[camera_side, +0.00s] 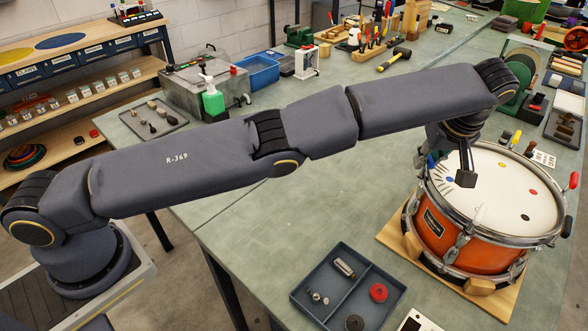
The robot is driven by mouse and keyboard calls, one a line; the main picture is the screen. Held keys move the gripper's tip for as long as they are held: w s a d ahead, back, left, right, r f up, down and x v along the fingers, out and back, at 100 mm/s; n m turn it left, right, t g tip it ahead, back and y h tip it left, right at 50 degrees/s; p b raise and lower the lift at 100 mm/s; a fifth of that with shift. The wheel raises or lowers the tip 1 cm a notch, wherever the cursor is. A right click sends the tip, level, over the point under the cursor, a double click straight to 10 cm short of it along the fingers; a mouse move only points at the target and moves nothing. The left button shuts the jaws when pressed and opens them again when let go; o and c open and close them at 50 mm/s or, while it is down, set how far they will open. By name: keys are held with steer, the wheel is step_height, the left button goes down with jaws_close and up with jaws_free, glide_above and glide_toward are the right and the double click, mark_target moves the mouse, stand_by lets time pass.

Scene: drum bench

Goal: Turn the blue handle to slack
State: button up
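An orange snare drum (432,222) with a white head and chrome rims stands on a wooden base (398,240) at the right. A small blue part, apparently the blue handle (431,161), shows at the drum's left rim, partly hidden beside my wrist. Its angle is too small to read. A red handle (573,181) stands at the right rim and a yellow one (516,137) at the back rim. My gripper (466,178) points down over the left part of the head, to the right of the blue part and apparently apart from it. Its finger gap does not show.
A divided grey tray (300,293) with metal parts and a red disc lies at the front of the green bench (270,225). A mallet (393,60) and tool racks stand at the back. My arm spans the bench.

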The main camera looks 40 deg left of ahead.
steer(key=o, duration=0.3)
steer(key=shift+o, duration=0.2)
steer(key=shift+w+d+m, duration=0.1)
steer(key=shift+d+m, duration=0.05)
steer(key=shift+m, duration=0.25)
